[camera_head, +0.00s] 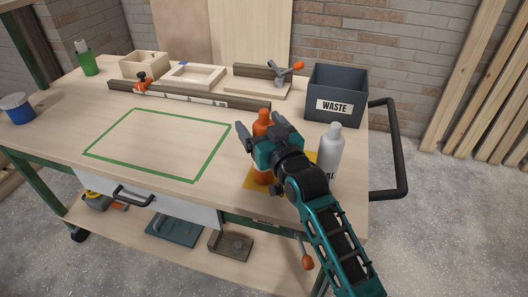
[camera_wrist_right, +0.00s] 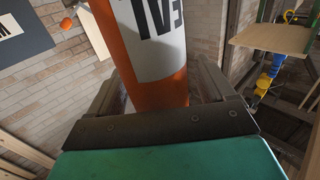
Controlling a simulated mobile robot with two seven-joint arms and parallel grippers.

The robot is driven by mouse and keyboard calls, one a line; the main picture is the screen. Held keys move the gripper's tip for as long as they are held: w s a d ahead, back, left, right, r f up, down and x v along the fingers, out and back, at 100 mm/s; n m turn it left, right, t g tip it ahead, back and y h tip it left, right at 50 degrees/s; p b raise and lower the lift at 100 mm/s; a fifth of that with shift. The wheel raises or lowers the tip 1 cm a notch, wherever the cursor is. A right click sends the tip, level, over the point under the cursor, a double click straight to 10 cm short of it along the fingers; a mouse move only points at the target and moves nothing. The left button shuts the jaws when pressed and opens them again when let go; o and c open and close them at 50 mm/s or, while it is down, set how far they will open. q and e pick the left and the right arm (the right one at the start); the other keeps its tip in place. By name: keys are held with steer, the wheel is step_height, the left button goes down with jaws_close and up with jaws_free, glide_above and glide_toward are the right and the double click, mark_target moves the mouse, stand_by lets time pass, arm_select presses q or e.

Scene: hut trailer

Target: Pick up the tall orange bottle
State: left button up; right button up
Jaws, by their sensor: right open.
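The tall orange bottle (camera_head: 262,177) stands upright on a yellow square (camera_head: 250,184) near the front right of the workbench. My right gripper (camera_head: 259,130) is in front of its upper part and hides its middle. In the right wrist view the orange bottle (camera_wrist_right: 158,92), with a white label and dark letters, rises between the two open fingers of my right gripper (camera_wrist_right: 162,85). I cannot tell whether either finger touches it. My left gripper is not in view.
A grey-white bottle (camera_head: 329,152) stands close to the right of my gripper. A dark waste bin (camera_head: 336,91) is behind it. A long rail (camera_head: 190,96) and wooden trays lie at the back. The green-taped area (camera_head: 195,180) to the left is clear.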

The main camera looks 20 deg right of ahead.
steer(key=shift+c, duration=0.3)
steer(key=shift+r, duration=0.1)
jaws_close()
stand_by(0.4)
